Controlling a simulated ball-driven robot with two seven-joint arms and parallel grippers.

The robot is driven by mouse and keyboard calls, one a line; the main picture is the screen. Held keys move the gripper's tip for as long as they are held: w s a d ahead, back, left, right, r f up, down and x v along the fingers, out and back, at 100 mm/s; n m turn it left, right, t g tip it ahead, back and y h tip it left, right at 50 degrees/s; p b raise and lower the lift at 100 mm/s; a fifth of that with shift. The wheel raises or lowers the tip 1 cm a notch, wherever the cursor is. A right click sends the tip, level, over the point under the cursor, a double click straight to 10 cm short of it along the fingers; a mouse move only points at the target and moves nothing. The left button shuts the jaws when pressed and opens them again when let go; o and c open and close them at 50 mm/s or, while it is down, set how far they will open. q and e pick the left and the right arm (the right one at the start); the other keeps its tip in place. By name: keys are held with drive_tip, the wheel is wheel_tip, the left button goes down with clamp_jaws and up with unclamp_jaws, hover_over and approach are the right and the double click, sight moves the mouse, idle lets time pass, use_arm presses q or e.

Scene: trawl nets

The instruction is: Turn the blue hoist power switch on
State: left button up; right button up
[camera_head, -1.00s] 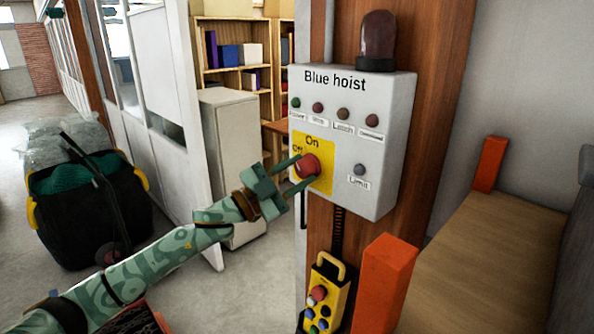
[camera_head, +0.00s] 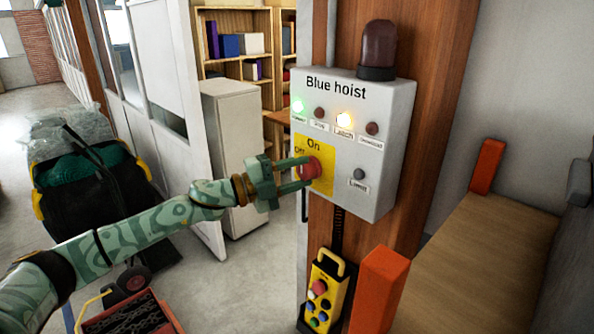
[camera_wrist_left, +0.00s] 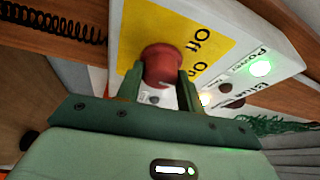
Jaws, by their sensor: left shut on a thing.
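The blue hoist control box (camera_head: 366,100) is a light grey box on a wooden post, labelled "Blue hoist". Its red power switch knob (camera_head: 311,168) sits on a yellow plate (camera_head: 328,178) marked On and Off. My left gripper (camera_head: 304,172) is shut on the knob, one finger on each side. The knob (camera_wrist_left: 162,65) also shows between the fingers in the left wrist view. The power lamp (camera_head: 298,106) glows green and the latch lamp (camera_head: 344,120) glows yellow. The other two lamps are dark. My right gripper is not in view.
A yellow pendant control (camera_head: 324,292) hangs below the box, beside an orange post (camera_head: 381,290). A dark beacon (camera_head: 379,46) tops the box. A wooden bench (camera_head: 480,260) is at the right. A black bin (camera_head: 90,190) stands on the floor at left.

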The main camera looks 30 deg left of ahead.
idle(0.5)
use_arm(q)
drive_tip(key=o, duration=1)
drive_tip(key=shift+s, duration=0.1)
drive_tip(key=shift+b+v, duration=2.9)
drive_tip(key=shift+v, duration=5.2)
